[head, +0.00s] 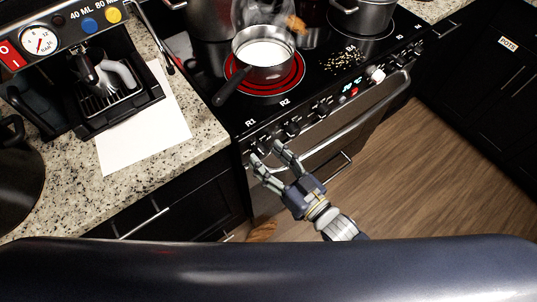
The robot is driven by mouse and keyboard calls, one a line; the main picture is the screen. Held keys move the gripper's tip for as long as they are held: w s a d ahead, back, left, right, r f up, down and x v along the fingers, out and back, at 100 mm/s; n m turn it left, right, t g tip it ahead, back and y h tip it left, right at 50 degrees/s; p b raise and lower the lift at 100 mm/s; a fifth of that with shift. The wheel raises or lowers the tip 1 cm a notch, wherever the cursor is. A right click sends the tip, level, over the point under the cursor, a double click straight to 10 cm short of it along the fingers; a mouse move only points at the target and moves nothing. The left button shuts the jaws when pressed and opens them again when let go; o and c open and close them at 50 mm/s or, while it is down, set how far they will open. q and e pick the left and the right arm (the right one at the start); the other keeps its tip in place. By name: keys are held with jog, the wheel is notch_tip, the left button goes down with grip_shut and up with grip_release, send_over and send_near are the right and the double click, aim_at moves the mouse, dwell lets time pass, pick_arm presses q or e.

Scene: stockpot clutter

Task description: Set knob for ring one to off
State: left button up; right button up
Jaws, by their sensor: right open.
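The black stove (210,81) has a glass top marked R1, R2 and R4 and a row of dark knobs along its front edge. A knob (291,128) sits just above my right gripper, below the R2 mark. More knobs follow to the right, including a pale one (376,74). One ring (300,84) glows red under a small pan (263,66) of white liquid. My right gripper (264,152) is open and empty at the stove's front left. Its fingers hide part of the left end of the knob row. My left gripper is not in view.
The oven handle (357,122) juts out below the knobs. The pan's dark handle (228,92) points toward the front left. A steel pot (362,17) stands at the back right. A coffee machine (100,75) and white paper (143,135) occupy the left counter.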

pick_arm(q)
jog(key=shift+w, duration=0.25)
pick_arm(e)
jog(key=shift+w+a, duration=0.2)
jog(key=c, duration=1.1)
jog(key=shift+o, duration=0.2)
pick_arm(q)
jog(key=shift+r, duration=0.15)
pick_arm(e)
jog(key=shift+r+n+p, duration=0.1)
jog(key=shift+n+p, duration=0.5)
jog(key=shift+n, duration=0.3)
jog(key=shift+n+p, duration=0.55)
jog(key=shift+n, duration=0.55)
pick_arm(q)
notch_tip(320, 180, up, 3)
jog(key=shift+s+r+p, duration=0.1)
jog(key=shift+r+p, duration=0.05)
jog(key=shift+p, duration=0.5)
pick_arm(e)
jog(key=n, duration=0.4)
jog(key=shift+n+h, duration=0.3)
